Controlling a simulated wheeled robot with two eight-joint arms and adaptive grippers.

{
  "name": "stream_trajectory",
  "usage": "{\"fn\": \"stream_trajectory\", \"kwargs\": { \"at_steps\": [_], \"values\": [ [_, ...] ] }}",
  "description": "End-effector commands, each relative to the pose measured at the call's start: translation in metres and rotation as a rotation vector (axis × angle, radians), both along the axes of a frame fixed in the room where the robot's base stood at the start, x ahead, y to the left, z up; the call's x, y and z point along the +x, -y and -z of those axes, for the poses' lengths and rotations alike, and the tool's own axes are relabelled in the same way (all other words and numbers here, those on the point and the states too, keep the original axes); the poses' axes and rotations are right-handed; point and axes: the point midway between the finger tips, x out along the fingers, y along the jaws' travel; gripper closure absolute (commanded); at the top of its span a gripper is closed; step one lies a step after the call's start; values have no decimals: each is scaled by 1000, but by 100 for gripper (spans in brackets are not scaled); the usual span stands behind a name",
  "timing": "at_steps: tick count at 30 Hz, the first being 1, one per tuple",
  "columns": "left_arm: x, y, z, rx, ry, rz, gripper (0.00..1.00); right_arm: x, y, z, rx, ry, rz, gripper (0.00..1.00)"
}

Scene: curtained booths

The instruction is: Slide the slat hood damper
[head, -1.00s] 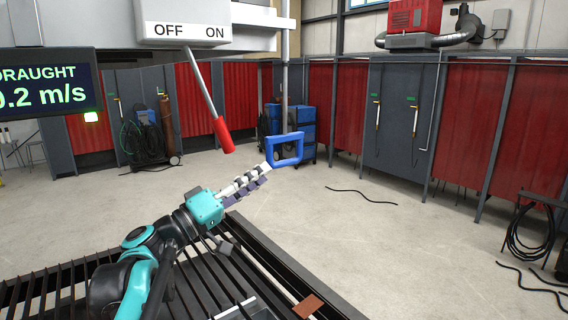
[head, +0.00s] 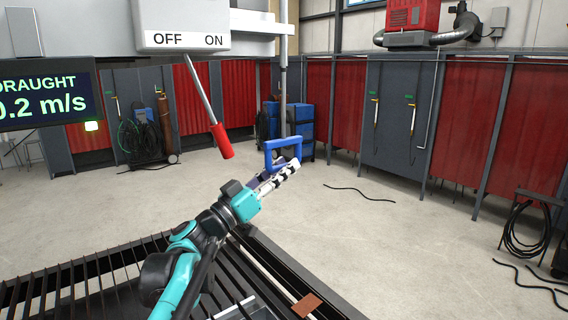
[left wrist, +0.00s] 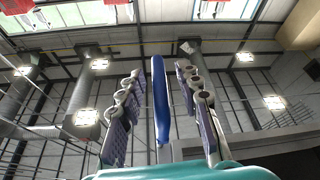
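A blue loop handle (head: 283,153) hangs at the lower end of a thin grey upright rod (head: 283,100) in the head view. I take it to be the damper's pull. My left gripper (head: 275,174) reaches up to the handle's lower part from below. In the left wrist view the blue handle (left wrist: 160,98) stands between the two fingers, with a gap on each side, so the left gripper (left wrist: 160,110) is open around it. The slats of the damper itself cannot be made out. My right gripper is out of view.
A red-gripped lever (head: 221,141) hangs from the OFF/ON box (head: 183,25), left of the handle. A display (head: 45,92) reads about 0.2 m/s draught. A slatted table (head: 120,262) with a brown plate (head: 307,305) lies below. Open floor and red-curtained booths are beyond.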

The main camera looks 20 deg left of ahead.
Motion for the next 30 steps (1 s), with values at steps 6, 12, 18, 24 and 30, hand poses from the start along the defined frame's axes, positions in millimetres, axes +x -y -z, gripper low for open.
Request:
{"fn": "stream_trajectory", "kwargs": {
  "at_steps": [6, 12, 18, 24, 30],
  "values": [
    [6, 4, -3, 0, 0, 0, 66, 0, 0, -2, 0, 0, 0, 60],
    [6, 4, -2, 0, 0, 0, 79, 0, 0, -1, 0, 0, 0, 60],
    [6, 4, -2, 0, 0, 0, 100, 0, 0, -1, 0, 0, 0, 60],
    [6, 4, -14, 0, 0, 0, 100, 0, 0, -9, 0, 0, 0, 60],
    [6, 4, -42, 0, 0, 0, 100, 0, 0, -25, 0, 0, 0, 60]
  ]
}}
